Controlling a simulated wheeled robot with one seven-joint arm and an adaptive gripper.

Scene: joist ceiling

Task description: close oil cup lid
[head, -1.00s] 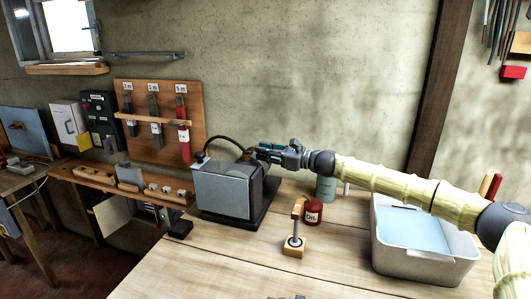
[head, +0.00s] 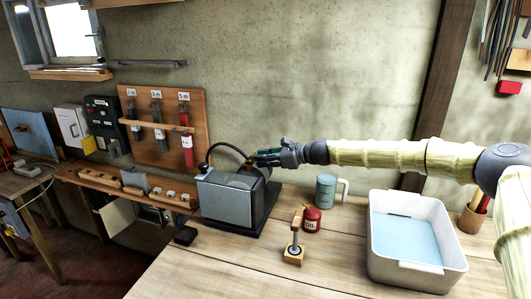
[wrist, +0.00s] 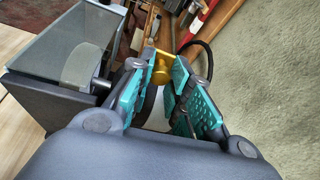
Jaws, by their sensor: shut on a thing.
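A grey bench machine (head: 226,200) with a wheel inside stands on the left part of the wooden bench; it also shows in the wrist view (wrist: 75,55). A small brass-yellow piece, apparently the oil cup lid (wrist: 160,68), is beside the machine's wheel in the wrist view. My gripper (wrist: 163,80) has its teal-padded fingers on either side of this piece and is shut on it. In the head view my gripper (head: 259,158) is at the machine's back right top, and the piece is too small there to tell the lid's angle.
A red oil can (head: 311,220), a wooden stand with a post (head: 294,252), a teal mug (head: 326,190) and a white tub (head: 418,265) stand to the right. A dark hose (head: 224,146) arches behind the machine. The bench front is clear.

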